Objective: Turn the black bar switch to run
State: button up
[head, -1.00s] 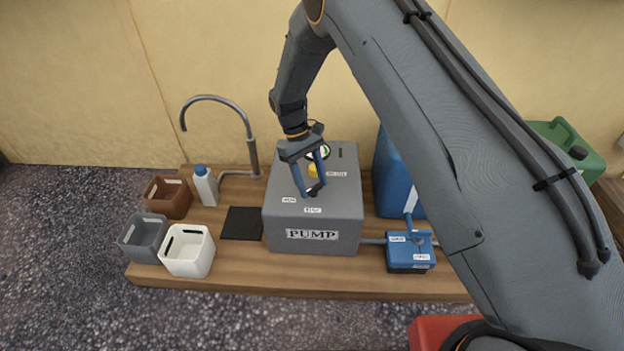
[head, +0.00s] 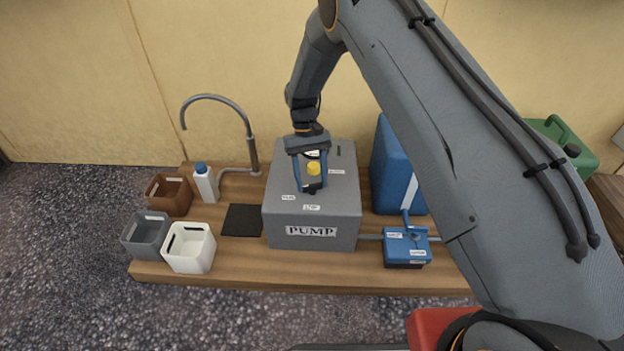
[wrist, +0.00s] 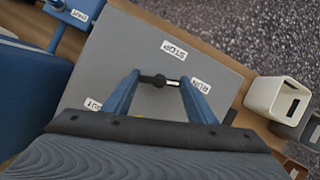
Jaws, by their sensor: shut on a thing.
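The black bar switch (wrist: 158,81) is on the top of the grey pump box (head: 343,207). My gripper (wrist: 160,88) is shut on the bar, with one blue finger at each end. In the wrist view the bar lies nearly crosswise, and its white mark is on the side of the RUN label (wrist: 201,86). The STOP label (wrist: 174,50) lies beyond the bar. In the head view my gripper (head: 311,188) reaches down onto the box top and mostly hides the switch.
A yellow knob (head: 313,168) shows between my fingers, behind the switch. A blue valve block (head: 405,247) and a blue canister (head: 393,175) stand right of the box. A tap (head: 252,150), a white bottle (head: 205,183) and several small bins, one white (head: 190,249), are left.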

jog(key=o, duration=1.1)
jog(key=shift+c, duration=0.2)
jog(key=d+p+v, duration=0.1)
jog(key=v, duration=0.6)
jog(key=shift+a+r, duration=0.45)
jog(key=shift+a, duration=0.1)
jog(key=shift+w, duration=0.1)
